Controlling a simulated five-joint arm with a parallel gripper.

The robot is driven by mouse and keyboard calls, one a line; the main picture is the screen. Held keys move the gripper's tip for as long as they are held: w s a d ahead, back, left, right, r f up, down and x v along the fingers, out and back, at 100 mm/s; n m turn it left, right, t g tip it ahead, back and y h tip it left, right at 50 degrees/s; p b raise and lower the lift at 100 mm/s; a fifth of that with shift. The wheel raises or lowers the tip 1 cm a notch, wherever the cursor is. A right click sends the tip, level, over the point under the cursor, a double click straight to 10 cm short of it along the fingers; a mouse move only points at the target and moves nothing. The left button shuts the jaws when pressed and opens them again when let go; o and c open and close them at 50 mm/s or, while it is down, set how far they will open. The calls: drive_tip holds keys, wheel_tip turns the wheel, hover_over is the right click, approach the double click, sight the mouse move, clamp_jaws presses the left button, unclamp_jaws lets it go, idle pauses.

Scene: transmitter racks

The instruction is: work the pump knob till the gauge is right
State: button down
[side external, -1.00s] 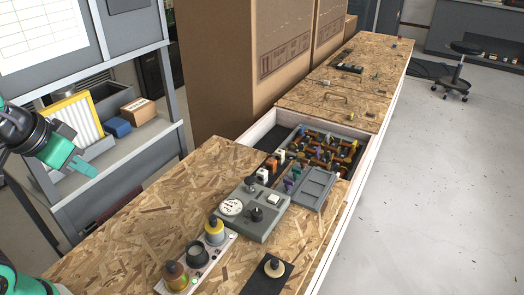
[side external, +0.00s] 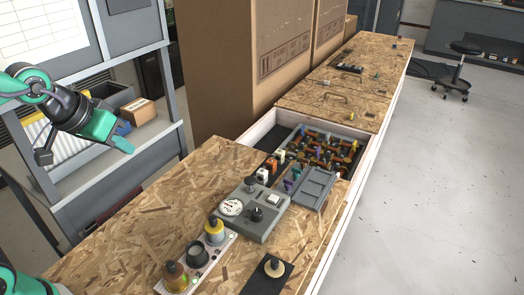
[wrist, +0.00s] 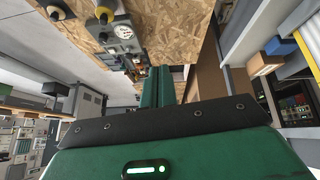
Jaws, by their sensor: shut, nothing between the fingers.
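A grey control panel (side external: 262,222) lies on the wooden bench. It has a round white gauge (side external: 231,207) and black knobs; one knob (side external: 257,214) sits right of the gauge and another (side external: 251,183) behind it. I cannot tell which is the pump knob, and the gauge reading is too small to make out. The gauge also shows in the wrist view (wrist: 123,31), upper left. My gripper (side external: 124,146) is shut and empty, in the air left of the panel and well apart from it. Its green fingers also show in the wrist view (wrist: 157,86).
Yellow-topped (side external: 214,231) and amber (side external: 176,277) parts stand on a pale strip in front of the panel. A black plate with a knob (side external: 273,267) lies at the front right. A tray of coloured parts (side external: 325,150) is behind. Bare board lies left of the panel.

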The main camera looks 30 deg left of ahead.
drive_tip(key=w+d+f+n+t+h, duration=0.1)
drive_tip(key=w+d, duration=0.2)
drive_tip(key=w, duration=0.3)
drive_tip(key=w+d+f+n, duration=0.1)
drive_tip(key=w+d, duration=0.2)
drive_tip(key=w, duration=0.4)
drive_tip(key=n+t+h, duration=0.1)
drive_tip(key=n, duration=0.1)
hover_over(247, 181)
wheel_tip(247, 181, down, 6)
drive_tip(key=shift+f, duration=0.15)
drive_tip(key=shift+f, duration=0.15)
drive_tip(key=shift+f, duration=4.3)
